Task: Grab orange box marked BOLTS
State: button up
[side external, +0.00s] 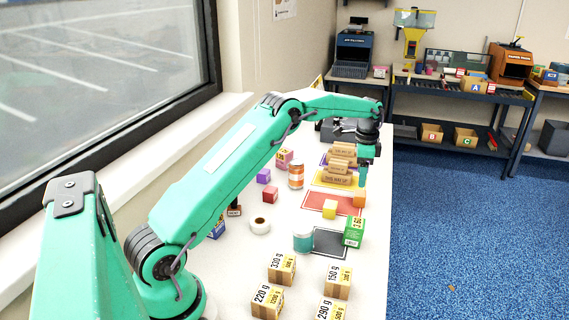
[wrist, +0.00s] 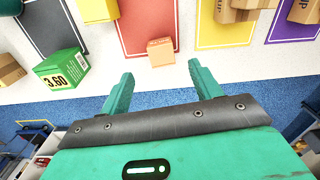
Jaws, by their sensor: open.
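A small orange box (wrist: 160,51) sits at the edge of the red mat in the wrist view, between and just beyond my fingertips. It also shows in the side view as an orange box (side external: 359,198) near the table's right edge. No BOLTS lettering is readable on it in either view. My gripper (wrist: 158,75) is open and empty, with its two teal fingers apart and pointing toward the box. In the side view my gripper (side external: 365,172) hangs above the table, near the box and higher than it.
A yellow block (side external: 330,209) and a green box marked 3.60 (side external: 354,232) stand nearby. Brown cartons (side external: 337,178) lie on the yellow mat (side external: 322,179). Several weight-marked boxes (side external: 282,268) stand at the front. The red mat (side external: 312,199) has bare room. The table edge lies close to the orange box.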

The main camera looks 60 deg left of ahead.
aim_at(359, 193)
jog(key=shift+w+a+f, duration=0.1)
jog(key=shift+a+f, duration=0.1)
jog(key=shift+f, duration=0.25)
jog(key=shift+f, duration=0.1)
jog(key=shift+f, duration=1.2)
jog(key=shift+f, duration=0.1)
jog(key=shift+d+f, duration=0.1)
jog(key=shift+f, duration=2.4)
jog(key=shift+c, duration=0.4)
jog(key=c, duration=1.2)
jog(key=shift+o, duration=0.2)
jog(key=shift+r, duration=0.15)
